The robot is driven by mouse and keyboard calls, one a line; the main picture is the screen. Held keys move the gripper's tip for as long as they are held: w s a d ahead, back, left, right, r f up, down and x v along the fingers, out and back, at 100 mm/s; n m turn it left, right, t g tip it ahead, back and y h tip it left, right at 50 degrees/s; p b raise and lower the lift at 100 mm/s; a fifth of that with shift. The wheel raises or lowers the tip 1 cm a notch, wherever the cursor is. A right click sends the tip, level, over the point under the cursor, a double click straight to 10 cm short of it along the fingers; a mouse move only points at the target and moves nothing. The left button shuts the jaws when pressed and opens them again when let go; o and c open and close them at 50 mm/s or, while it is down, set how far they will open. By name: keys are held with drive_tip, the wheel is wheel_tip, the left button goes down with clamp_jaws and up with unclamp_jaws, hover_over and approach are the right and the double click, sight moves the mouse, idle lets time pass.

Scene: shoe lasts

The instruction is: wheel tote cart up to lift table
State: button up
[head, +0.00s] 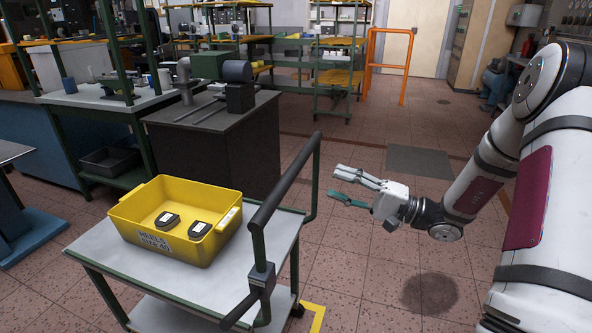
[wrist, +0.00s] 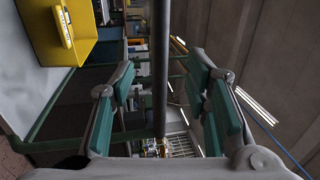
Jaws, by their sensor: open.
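The tote cart (head: 190,278) stands in front of me, with a pale top, green frame and dark push handle (head: 287,180). A yellow tote (head: 190,255) labelled "HEELS SIZE 40" sits on it with two dark pieces inside; the tote also shows in the wrist view (wrist: 48,40). My gripper (head: 338,183) is open and empty, just right of the handle. In the wrist view the handle bar (wrist: 160,70) runs between the open fingers (wrist: 163,85), apart from both. What looks like the lift table (head: 12,153), grey-topped with a blue base, is cut off at the left edge.
A dark cabinet (head: 205,150) with a vise stands behind the cart, beside a green-framed bench (head: 105,98). An orange rail (head: 375,65) and green shelving stand farther back. Tiled floor is clear right of the cart; a yellow floor marking (head: 314,315) lies by its wheel.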

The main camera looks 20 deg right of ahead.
sight(296, 169)
drive_tip(key=x, duration=1.1)
drive_tip(key=shift+w+a, duration=0.1)
drive_tip(key=shift+a, duration=0.05)
clamp_jaws()
